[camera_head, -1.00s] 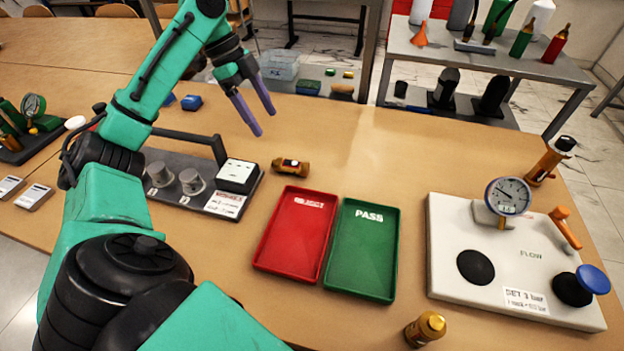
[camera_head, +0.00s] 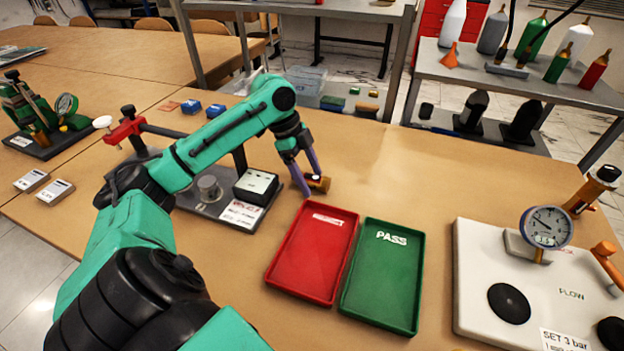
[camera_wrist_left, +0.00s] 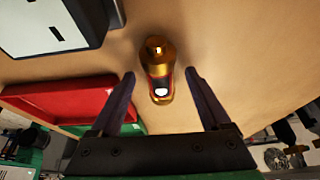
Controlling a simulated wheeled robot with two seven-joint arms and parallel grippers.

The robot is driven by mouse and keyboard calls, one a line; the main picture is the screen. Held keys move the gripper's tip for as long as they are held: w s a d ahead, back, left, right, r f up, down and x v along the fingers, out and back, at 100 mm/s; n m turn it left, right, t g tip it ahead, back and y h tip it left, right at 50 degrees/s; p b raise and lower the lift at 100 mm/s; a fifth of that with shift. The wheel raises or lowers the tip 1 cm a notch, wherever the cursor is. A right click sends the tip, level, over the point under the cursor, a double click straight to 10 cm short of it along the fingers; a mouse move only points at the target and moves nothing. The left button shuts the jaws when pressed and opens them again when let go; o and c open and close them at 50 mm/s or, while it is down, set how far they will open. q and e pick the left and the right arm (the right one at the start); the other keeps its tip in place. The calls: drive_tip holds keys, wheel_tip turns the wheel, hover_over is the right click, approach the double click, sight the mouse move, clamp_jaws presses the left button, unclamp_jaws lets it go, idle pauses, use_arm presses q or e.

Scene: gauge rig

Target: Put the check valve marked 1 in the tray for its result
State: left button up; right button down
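A brass check valve (camera_head: 319,184) with a dark band lies on the table behind the red tray. In the left wrist view the valve (camera_wrist_left: 158,72) shows a white round mark; I cannot read its number. My left gripper (camera_head: 311,182) is open at the valve. In the wrist view its fingers (camera_wrist_left: 160,76) stand either side of the valve, with gaps. The red tray (camera_head: 312,255), its label blurred, and the green PASS tray (camera_head: 385,278) stand side by side, both empty. My right gripper is not in view.
The white flow board (camera_head: 480,270) with a pressure gauge (camera_head: 546,227) and another brass valve (camera_head: 592,191) stands at right. A grey fixture with a black-and-white box (camera_head: 256,186) lies left of the valve.

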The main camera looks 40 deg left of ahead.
use_arm(q)
clamp_jaws()
drive_tip(key=shift+r, duration=0.15)
